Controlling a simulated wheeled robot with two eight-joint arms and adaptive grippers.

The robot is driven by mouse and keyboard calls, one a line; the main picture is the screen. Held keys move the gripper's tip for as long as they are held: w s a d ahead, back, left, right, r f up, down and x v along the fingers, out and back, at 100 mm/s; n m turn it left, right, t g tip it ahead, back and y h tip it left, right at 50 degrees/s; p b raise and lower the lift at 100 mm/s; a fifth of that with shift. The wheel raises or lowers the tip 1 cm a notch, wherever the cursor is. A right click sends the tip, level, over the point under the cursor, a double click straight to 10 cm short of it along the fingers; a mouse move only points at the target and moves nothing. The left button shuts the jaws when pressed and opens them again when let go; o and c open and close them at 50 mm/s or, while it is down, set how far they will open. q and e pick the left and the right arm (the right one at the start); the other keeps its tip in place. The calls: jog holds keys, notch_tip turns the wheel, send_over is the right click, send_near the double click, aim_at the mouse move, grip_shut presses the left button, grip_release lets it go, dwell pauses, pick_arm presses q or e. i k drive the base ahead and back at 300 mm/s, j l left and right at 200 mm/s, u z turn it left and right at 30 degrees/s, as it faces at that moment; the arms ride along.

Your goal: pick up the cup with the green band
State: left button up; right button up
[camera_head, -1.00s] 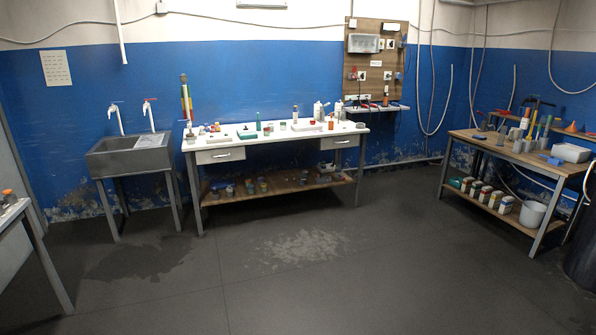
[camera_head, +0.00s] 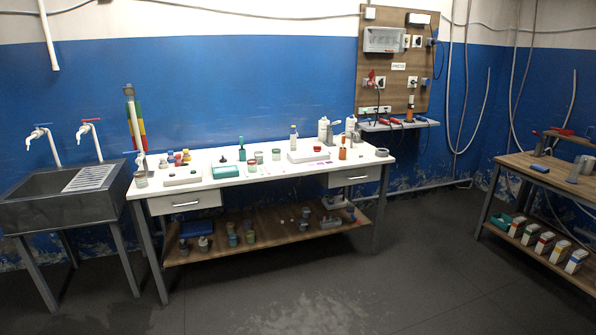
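Several small cups stand on the white-topped table in the middle of the view. One small cup (camera_head: 252,165) near the table's centre looks greenish, but it is too small to tell whether it carries a green band. Two more cups, a grey one (camera_head: 258,157) and another (camera_head: 276,154), stand close to it. A further cup (camera_head: 141,179) stands at the table's left front corner. More small cups (camera_head: 232,239) stand on the wooden lower shelf, their bands too small to make out. Neither of my grippers is in view.
The white table (camera_head: 300,170) has drawers and a wooden shelf (camera_head: 275,222) below. A grey sink (camera_head: 60,200) stands close on its left. A wooden workbench (camera_head: 545,172) with containers stands at the right. The floor (camera_head: 350,290) in front is clear.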

aim_at(276, 153)
jog(key=i, duration=2.65)
jog(key=i+z, duration=0.15)
jog(key=i, duration=0.45)
jog(key=i+j+z, duration=0.1)
jog(key=i, duration=0.5)
jog(key=i+j+z, duration=0.15)
jog(key=i, duration=0.45)
jog(key=j, duration=0.1)
